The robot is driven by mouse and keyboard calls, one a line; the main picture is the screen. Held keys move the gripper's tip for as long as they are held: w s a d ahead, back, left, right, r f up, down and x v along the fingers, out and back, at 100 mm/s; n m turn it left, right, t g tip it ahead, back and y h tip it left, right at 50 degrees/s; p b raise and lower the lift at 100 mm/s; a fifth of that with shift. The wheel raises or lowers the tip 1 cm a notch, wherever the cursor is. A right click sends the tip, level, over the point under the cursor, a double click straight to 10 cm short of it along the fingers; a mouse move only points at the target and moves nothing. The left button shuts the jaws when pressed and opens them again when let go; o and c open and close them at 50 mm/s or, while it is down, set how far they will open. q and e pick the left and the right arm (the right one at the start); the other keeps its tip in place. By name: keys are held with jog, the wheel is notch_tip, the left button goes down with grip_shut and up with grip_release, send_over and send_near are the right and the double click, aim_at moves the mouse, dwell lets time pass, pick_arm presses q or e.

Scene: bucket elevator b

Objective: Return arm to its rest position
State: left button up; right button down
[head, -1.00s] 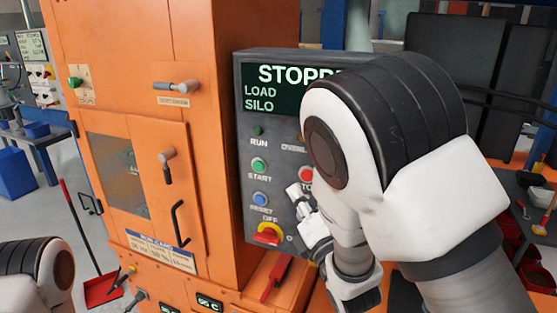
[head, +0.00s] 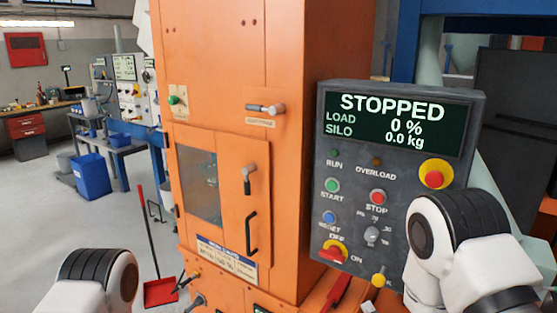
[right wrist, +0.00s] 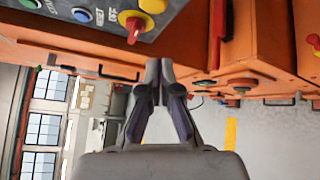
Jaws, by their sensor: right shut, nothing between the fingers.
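My right arm (head: 440,255) stands at the right of the head view, in front of the control panel's lower right corner. My right gripper (right wrist: 153,68) shows in the right wrist view with its fingertips together and nothing between them. It is below the panel and apart from it in that picture. I cannot make out its fingers in the head view. My left arm (head: 95,280) shows at the lower left of the head view, and its gripper is out of view.
The grey control panel (head: 345,110) reads STOPPED, load 0 %, silo 0.0 kg. Its red-and-yellow rotary switch (head: 333,252) also shows in the wrist view (right wrist: 133,25). The orange cabinet (head: 215,60) stands left of it.

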jog(key=s+d+f+m+g+h+b, duration=0.3)
jog(key=s+f+m+g, duration=0.8)
jog(key=s+f, duration=1.15)
jog(key=s+f+m+g, duration=0.1)
jog(key=s+m+g, duration=0.1)
jog(key=s+m, duration=0.3)
jog(key=s+d+f+m+g+y+p, duration=0.1)
jog(key=s+f+m+g, duration=0.1)
jog(key=s+m, duration=0.3)
jog(key=m+g, duration=0.1)
jog(key=m, duration=0.2)
jog(key=shift+s+d+m, duration=0.3)
jog(key=shift+y, duration=0.3)
